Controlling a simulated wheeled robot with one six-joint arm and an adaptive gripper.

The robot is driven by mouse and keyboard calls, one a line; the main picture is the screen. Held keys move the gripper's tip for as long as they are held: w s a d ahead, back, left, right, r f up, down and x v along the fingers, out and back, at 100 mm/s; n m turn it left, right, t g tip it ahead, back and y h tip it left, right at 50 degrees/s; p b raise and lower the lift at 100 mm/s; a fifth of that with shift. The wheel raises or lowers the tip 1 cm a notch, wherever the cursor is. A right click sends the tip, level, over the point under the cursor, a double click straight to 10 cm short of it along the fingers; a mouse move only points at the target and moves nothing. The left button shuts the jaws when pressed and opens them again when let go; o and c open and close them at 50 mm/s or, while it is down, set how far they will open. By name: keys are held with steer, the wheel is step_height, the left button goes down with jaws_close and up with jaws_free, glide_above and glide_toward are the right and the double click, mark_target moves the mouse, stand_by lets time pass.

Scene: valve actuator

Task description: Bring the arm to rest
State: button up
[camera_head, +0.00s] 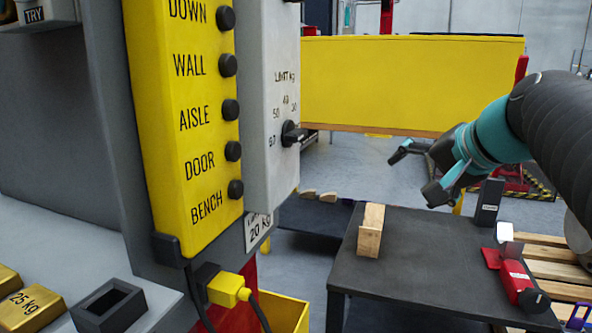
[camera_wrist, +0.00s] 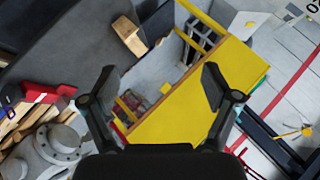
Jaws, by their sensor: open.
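My gripper (camera_head: 418,172) shows at the right of the head view, at the end of my dark arm with teal joints. Its two fingers are spread apart with nothing between them. It is raised above the dark table (camera_head: 428,243) and touches nothing that I can see. In the wrist view my gripper (camera_wrist: 158,88) also shows open, with a yellow panel and grey floor seen beyond the fingers.
A yellow button panel (camera_head: 180,120) and a dial box (camera_head: 272,110) stand at left. A wooden block (camera_head: 370,232) and a red tool (camera_head: 517,280) rest on the table. A yellow barrier (camera_head: 412,82) stands behind. Open air surrounds the gripper.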

steer(key=s+a+f+n+g+h, duration=0.1)
steer(key=s+f+n, duration=0.3)
steer(key=s+f, duration=0.4)
steer(key=s+a+f+n+g+h, duration=0.2)
steer(key=s+f, duration=0.7)
steer(key=f, duration=0.8)
steer(key=shift+s+a+f+n+g+h, duration=0.3)
steer(key=shift+a+n+g, duration=0.3)
steer(key=shift+n, duration=0.3)
